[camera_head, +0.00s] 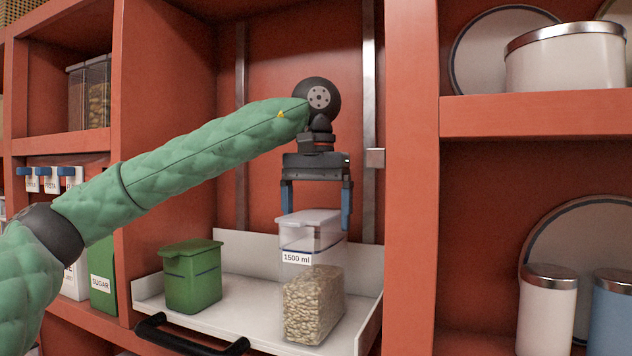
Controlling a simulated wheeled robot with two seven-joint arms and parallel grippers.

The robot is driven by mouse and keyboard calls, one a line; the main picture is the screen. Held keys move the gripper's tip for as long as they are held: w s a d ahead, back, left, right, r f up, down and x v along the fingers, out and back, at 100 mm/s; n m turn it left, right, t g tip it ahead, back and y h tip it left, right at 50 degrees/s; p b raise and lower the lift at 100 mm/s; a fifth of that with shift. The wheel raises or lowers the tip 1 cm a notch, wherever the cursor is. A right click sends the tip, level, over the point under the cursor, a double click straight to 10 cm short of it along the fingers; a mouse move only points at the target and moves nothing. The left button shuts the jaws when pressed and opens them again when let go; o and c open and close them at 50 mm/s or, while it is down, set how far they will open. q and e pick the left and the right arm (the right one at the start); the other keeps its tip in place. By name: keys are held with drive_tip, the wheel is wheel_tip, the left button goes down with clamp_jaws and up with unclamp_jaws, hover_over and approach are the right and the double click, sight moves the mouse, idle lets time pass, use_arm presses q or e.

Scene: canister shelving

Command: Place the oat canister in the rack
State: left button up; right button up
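The oat canister (313,290) is a clear upright box with a translucent lid and a "1500 ml" label. Oats fill its lower part. It stands on a white tray (235,304) with a raised back and side edge and a black handle, inside a red shelf bay. My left gripper (317,213) points down just above the canister. Its two blue fingers are open, one near each side of the lid; I cannot tell if they touch it. Nothing is seen held. My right gripper is not in view. I cannot tell which part is the rack.
A green lidded canister (193,280) stands left of the oats on the tray. Metal rails (369,120) run up the bay's back. A red upright (411,180) closes the right side. White canisters (567,60) and a blue one (611,315) stand on the right shelves.

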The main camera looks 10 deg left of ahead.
use_arm(q)
wheel_tip(320, 180, up, 3)
drive_tip(key=shift+r+b, duration=0.2)
drive_tip(key=shift+b, duration=0.4)
drive_tip(key=shift+r+b, duration=0.4)
drive_tip(key=shift+r, duration=1.3)
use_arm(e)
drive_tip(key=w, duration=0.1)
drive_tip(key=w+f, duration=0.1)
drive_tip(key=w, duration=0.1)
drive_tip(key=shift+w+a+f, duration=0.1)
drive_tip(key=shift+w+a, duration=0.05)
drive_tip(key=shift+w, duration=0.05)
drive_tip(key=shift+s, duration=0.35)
